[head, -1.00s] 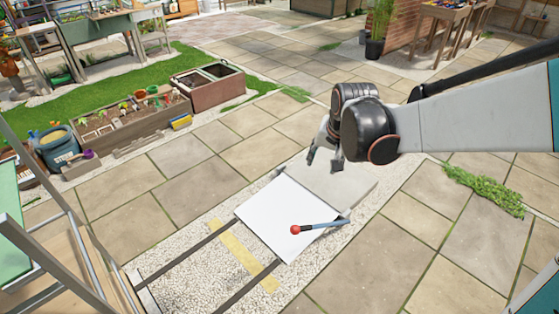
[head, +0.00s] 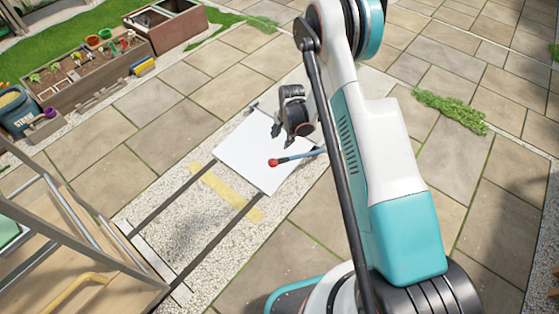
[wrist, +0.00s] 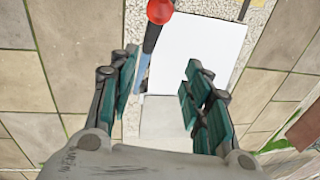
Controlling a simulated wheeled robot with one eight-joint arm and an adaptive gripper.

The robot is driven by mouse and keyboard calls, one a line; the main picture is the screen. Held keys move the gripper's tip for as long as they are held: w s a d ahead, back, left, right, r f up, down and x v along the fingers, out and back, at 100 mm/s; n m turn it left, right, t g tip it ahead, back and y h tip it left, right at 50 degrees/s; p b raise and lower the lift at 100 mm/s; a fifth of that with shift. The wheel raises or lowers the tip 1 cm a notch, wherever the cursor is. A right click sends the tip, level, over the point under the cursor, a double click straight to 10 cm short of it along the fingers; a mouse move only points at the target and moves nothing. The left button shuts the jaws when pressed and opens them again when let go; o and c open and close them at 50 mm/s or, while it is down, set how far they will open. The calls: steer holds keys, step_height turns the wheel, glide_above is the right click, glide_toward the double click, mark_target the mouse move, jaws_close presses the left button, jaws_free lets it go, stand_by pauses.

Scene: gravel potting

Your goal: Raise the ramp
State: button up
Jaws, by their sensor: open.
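The ramp (head: 250,150) is a flat white panel lying low at the far end of two dark rails; it also fills the middle of the wrist view (wrist: 205,50). A lever with a red knob (head: 273,162) and a blue-grey rod sits at its right side. In the wrist view the red knob (wrist: 160,10) is at the top, with the rod running down between my fingers. My gripper (head: 283,130) is open and empty above the panel, apart from the knob. It hides part of the panel's far right edge.
The dark rails (head: 175,198) cross a gravel bed with a yellow strip (head: 222,190). A grey metal frame (head: 70,220) stands at the left. A wooden planter box (head: 90,75) is at the back left.

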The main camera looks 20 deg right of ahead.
glide_toward(280, 159)
steer(key=shift+m, duration=0.3)
steer(key=f+b, duration=0.1)
steer(key=f, duration=0.3)
steer(key=w+f+b, duration=0.1)
steer(key=f+b, duration=0.1)
steer(key=f, duration=0.1)
steer(key=a+f+b, duration=0.1)
steer(key=f, duration=0.3)
steer(key=shift+w+f+b, duration=0.3)
steer(key=shift+f+b, duration=0.05)
steer(key=shift+b, duration=0.05)
jaws_close()
